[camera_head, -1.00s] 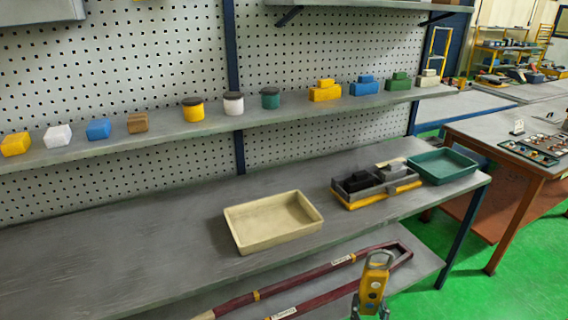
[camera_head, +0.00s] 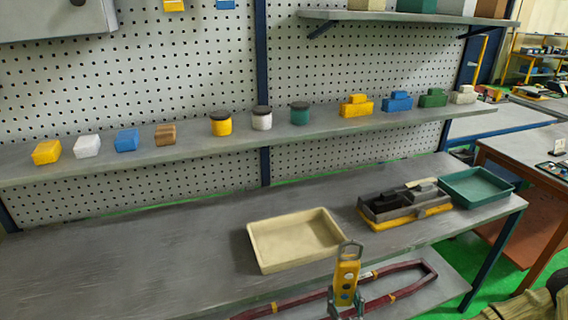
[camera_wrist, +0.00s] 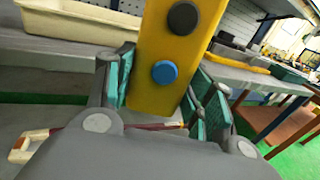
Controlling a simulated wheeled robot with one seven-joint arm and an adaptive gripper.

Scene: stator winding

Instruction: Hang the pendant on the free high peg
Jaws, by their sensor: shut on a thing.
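In the wrist view the pendant (camera_wrist: 172,60) stands between the two teal-padded fingers of my gripper (camera_wrist: 163,92). The perforated board (camera_head: 200,70) rises behind the shelf. At the top edge, the lower ends of a yellow thing (camera_head: 173,5) and a blue thing (camera_head: 225,4) show against it. No free peg can be made out.
A shelf (camera_head: 200,150) with several coloured blocks and jars crosses the board. On the bench are a cream tray (camera_head: 257,255), a grey and yellow fixture (camera_head: 420,212) and a green tray (camera_head: 480,190). An upper shelf (camera_head: 400,17) is at top right. The bench's left side is clear.

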